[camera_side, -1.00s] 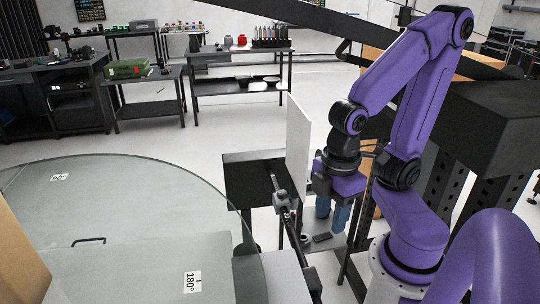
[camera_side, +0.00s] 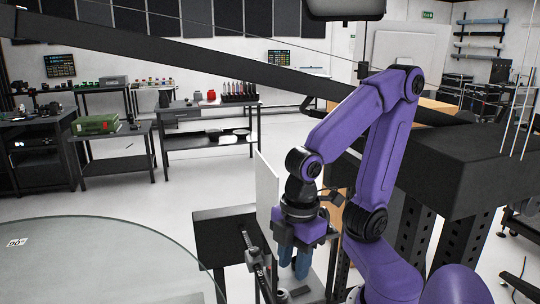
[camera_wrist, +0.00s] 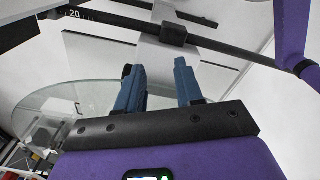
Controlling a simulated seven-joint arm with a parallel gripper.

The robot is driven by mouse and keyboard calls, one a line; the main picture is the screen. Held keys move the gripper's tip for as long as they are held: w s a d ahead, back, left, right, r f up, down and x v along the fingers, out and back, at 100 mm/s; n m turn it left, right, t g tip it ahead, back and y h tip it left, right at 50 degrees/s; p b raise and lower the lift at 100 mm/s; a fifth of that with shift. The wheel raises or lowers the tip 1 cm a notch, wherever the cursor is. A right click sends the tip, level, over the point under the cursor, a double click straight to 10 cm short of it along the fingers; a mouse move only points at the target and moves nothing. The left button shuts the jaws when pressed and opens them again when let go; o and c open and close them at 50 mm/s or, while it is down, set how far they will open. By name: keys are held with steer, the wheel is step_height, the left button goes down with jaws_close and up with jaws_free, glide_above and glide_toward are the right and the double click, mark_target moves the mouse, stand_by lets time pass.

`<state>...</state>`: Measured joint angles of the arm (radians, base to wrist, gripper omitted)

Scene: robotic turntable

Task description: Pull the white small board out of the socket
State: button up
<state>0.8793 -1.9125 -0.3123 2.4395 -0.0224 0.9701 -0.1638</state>
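The white small board (camera_side: 266,192) stands upright in the side view, at the right end of a black table and just left of my gripper. Its lower edge and the socket are not clear behind the rail and my gripper. My gripper (camera_side: 294,264) points down to the right of the board, with two blue fingers apart. In the wrist view my gripper (camera_wrist: 159,84) is open, with a clear gap and nothing held between the fingers. A pale flat panel lies beyond the fingers there; I cannot tell whether it is the board.
A black table (camera_side: 222,236) and a rail with clamps (camera_side: 254,258) stand close left of my gripper. The glass turntable (camera_side: 105,262) fills the lower left. A dark bar (camera_wrist: 140,28) crosses beyond the fingers in the wrist view. Workbenches stand far back across open floor.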

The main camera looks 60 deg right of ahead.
steer(key=w+d+r+n+t, duration=0.1)
steer(key=w+r+n, duration=0.3)
steer(key=w+r, duration=0.25)
steer(key=n+t+h, duration=0.2)
steer(key=n+h, duration=0.2)
steer(key=n, duration=0.5)
glide_toward(266, 162)
steer(key=x, duration=1.2)
steer(key=shift+w+d+f, duration=0.1)
steer(key=shift+f, duration=0.25)
jaws_close()
steer(key=shift+r, duration=0.1)
